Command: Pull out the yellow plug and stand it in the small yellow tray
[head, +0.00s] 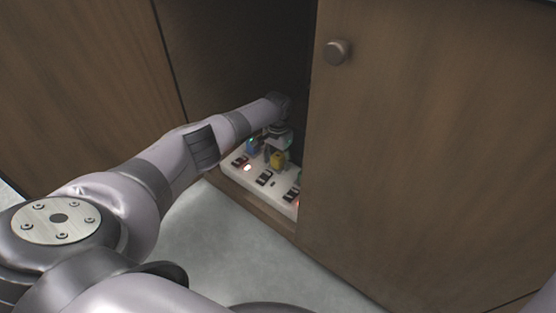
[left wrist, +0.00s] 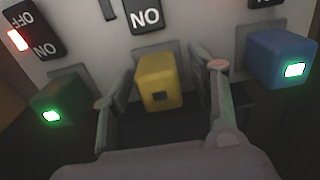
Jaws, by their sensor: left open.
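The yellow plug (head: 278,159) sits in a white socket panel inside the cabinet. In the left wrist view the yellow plug (left wrist: 159,82) stands between the two fingers of my left gripper (left wrist: 162,85), with a gap on each side. My left gripper (head: 275,146) is open around the plug. In the head view my own wrist partly hides the fingers. The small yellow tray is not in view. My right gripper is not in view.
A blue plug (left wrist: 280,60) with a lit green light and a dark green plug (left wrist: 57,100) flank the yellow one. Rocker switches (left wrist: 145,14) line the panel (head: 236,170). A wooden door (head: 420,150) bounds the opening at right.

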